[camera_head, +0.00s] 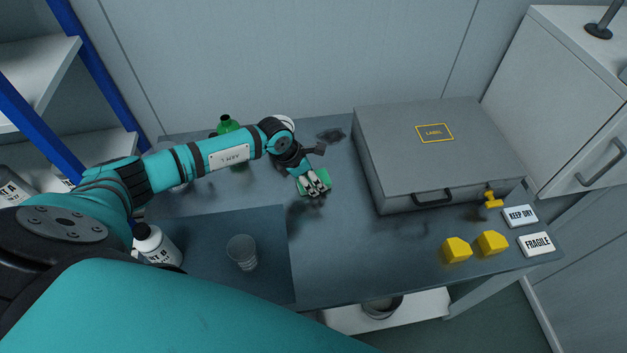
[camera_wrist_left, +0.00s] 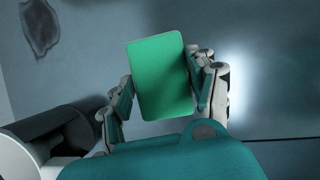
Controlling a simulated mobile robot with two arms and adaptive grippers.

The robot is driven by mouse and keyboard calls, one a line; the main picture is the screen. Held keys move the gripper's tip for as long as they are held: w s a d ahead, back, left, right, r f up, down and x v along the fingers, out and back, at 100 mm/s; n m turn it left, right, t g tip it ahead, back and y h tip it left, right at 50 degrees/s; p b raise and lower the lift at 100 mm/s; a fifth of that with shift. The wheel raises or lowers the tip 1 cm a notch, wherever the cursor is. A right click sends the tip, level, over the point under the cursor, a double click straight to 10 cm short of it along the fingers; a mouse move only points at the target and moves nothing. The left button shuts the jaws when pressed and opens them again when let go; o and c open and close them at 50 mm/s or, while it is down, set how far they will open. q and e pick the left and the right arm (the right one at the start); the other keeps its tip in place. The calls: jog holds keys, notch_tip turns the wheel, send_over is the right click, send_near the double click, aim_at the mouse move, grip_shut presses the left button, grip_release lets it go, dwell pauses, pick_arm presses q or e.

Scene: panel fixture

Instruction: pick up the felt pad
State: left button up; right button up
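The felt pad is a flat green rectangle with rounded corners. In the left wrist view the felt pad (camera_wrist_left: 161,80) lies between the two fingers of my left gripper (camera_wrist_left: 163,92), with a finger close along each long side. In the head view the pad (camera_head: 327,178) is near the middle of the table, partly hidden under the left gripper (camera_head: 316,188). The fingers seem to meet the pad's edges, but I cannot tell whether they press on it or whether the pad is clear of the table. My right gripper is not in view.
A large grey case (camera_head: 400,150) stands right of the pad. Yellow blocks (camera_head: 457,250) and two signs (camera_head: 537,244) lie at the table's right. A clear cup (camera_head: 242,252) stands on a dark mat (camera_head: 205,228). A green bottle (camera_head: 228,123) stands behind my left arm; a white bottle (camera_head: 157,243) is front left.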

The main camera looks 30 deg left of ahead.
pick_arm(q)
jog(key=c, duration=0.4)
jog(key=shift+r, duration=0.15)
jog(key=shift+r+b, duration=0.35)
jog(key=shift+r, duration=0.15)
notch_tip(320, 180, up, 2)
jog(key=shift+r+b, duration=0.15)
jog(key=shift+b, duration=0.4)
jog(key=s+a+b, duration=0.1)
jog(key=s+a, duration=0.1)
jog(key=s, duration=0.2)
jog(key=s+a+b, duration=0.1)
jog(key=s+a, duration=0.1)
jog(key=s, duration=0.2)
jog(key=s+a+r+b, duration=0.1)
jog(key=s+a, duration=0.1)
jog(key=s, duration=0.3)
jog(key=shift+a+b, duration=0.3)
jog(key=shift+b, duration=0.1)
jog(key=shift+s+a+r, duration=0.25)
jog(key=shift+s, duration=0.4)
